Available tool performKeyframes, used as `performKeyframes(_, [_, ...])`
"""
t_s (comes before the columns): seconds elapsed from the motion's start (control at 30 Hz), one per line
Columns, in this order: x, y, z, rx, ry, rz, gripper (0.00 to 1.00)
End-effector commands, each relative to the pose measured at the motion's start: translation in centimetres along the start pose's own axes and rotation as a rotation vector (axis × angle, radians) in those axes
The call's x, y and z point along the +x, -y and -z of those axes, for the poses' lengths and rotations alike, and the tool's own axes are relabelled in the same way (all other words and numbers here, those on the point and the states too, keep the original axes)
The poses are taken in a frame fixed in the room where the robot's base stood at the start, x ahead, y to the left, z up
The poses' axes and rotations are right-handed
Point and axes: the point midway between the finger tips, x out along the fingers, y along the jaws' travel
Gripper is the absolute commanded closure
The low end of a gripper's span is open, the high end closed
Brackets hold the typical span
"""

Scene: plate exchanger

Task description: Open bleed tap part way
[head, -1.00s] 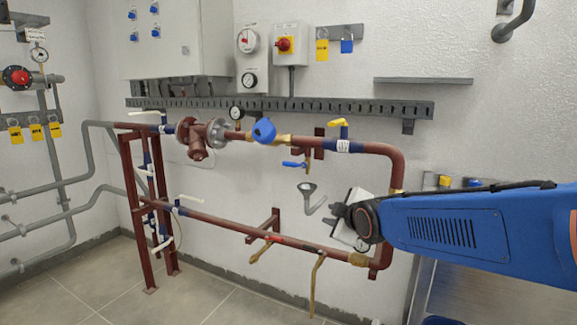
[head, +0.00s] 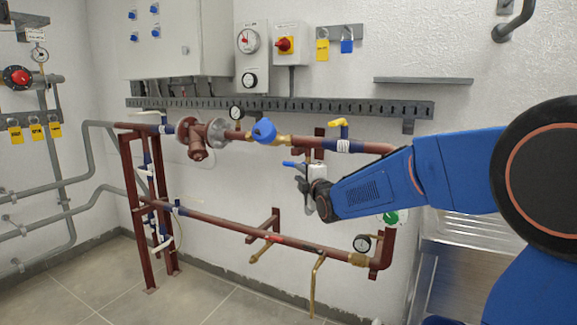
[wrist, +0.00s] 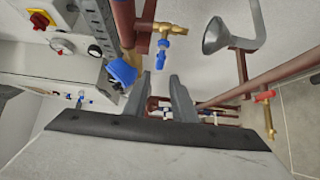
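The bleed tap appears to be the small tap with a blue lever (head: 293,164) under the upper red-brown pipe; the lever lies roughly level, pointing left. In the wrist view a brass tap with blue parts (wrist: 162,48) shows beyond my fingertips. My gripper (head: 301,182) is just below the tap in the head view. In the wrist view my gripper (wrist: 158,84) has its two fingers apart with nothing between them. No contact with the tap shows.
A blue round-capped fitting (head: 264,130) and a yellow-handled valve (head: 340,126) sit on the upper pipe (head: 230,135). The lower pipe (head: 225,220) carries a red-handled valve (wrist: 265,97). A gauge (head: 362,243) is near its right end. Open floor lies in front.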

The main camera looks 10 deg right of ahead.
Motion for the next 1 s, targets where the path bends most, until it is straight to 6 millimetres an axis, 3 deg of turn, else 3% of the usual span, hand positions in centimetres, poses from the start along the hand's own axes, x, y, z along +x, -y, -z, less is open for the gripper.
performKeyframes(0.6, [9.9,0.1,0.0,0.001,0.0,0.001,0.76])
performKeyframes(0.8, [11.8,0.0,0.0,0.001,0.0,0.0,0.76])
performKeyframes(1.0, [12.4,0.0,0.0,0.001,0.0,0.0,0.76])
